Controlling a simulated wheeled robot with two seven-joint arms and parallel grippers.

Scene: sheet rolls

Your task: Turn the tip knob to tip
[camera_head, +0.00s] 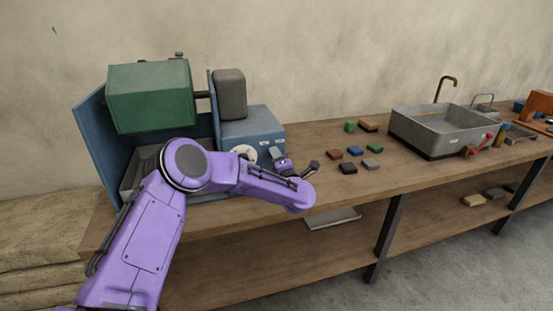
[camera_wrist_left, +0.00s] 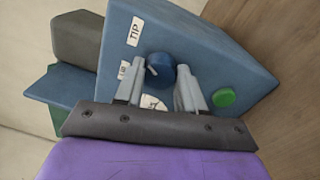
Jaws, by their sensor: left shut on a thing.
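A blue machine housing (camera_head: 252,125) stands at the left of the bench. In the left wrist view, the round blue knob (camera_wrist_left: 161,68) is on its panel, between my left fingers, with a light pointer mark towards its left side. A white label reading TIP (camera_wrist_left: 135,31) is above and left of the knob; a second white label is left of it, and a third is partly hidden below. My left gripper (camera_wrist_left: 160,82) is shut on the knob. In the head view my left gripper (camera_head: 278,155) is at the housing's front, and the knob is hidden. My right gripper is out of view.
A green button (camera_wrist_left: 223,97) is right of the knob. A green drum (camera_head: 150,95) and a grey block (camera_head: 230,93) sit up on the machine. Several small coloured blocks lie on the bench, near a grey sink (camera_head: 440,125).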

